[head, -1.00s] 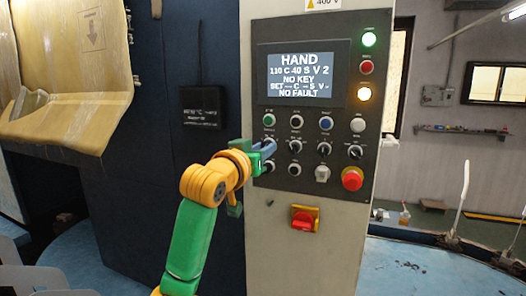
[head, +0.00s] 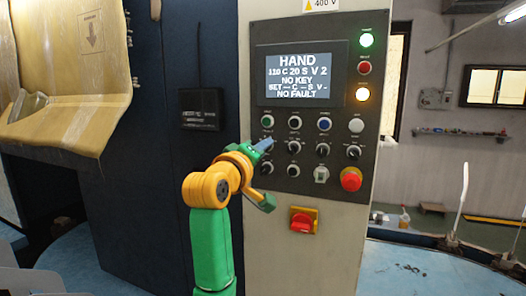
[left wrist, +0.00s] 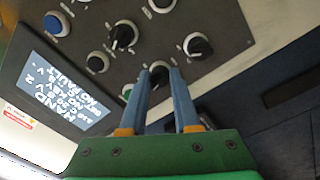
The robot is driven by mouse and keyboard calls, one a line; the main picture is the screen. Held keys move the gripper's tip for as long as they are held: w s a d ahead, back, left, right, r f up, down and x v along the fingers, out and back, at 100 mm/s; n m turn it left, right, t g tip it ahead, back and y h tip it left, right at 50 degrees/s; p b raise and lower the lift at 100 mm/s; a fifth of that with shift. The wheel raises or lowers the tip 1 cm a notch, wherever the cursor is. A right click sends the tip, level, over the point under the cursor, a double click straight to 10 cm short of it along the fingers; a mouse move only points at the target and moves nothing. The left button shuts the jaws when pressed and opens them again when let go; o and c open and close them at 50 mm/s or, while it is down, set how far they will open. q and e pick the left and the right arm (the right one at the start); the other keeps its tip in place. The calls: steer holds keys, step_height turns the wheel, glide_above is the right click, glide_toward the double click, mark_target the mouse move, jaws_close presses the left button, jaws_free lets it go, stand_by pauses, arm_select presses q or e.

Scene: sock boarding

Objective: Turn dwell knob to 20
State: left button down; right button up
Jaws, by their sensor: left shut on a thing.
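The control panel (head: 312,108) stands on a grey cabinet. Its screen (head: 298,75) reads HAND, 110 C 20 S V 2, NO KEY and NO FAULT. My left gripper (head: 264,145) is at the left end of the upper row of black knobs and hides most of the knob there. In the left wrist view its two blue fingers (left wrist: 166,80) are shut on this dwell knob (left wrist: 159,70), one on each side. The knob's small label cannot be read. My right gripper is not in view.
Other black knobs (head: 295,148) sit close to the right and below. A red stop button (head: 351,180) and a red-yellow main switch (head: 302,221) are lower down. Lit green (head: 366,40) and amber (head: 362,94) lamps are at upper right.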

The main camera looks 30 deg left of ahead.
arm_select(q)
steer(key=shift+n, duration=0.9)
steer(key=c, duration=0.6)
jaws_free()
steer(key=shift+s, duration=0.15)
steer(key=shift+c, duration=0.2)
steer(key=shift+s+a, duration=0.1)
steer(key=b+v, duration=0.4)
steer(key=v, duration=0.3)
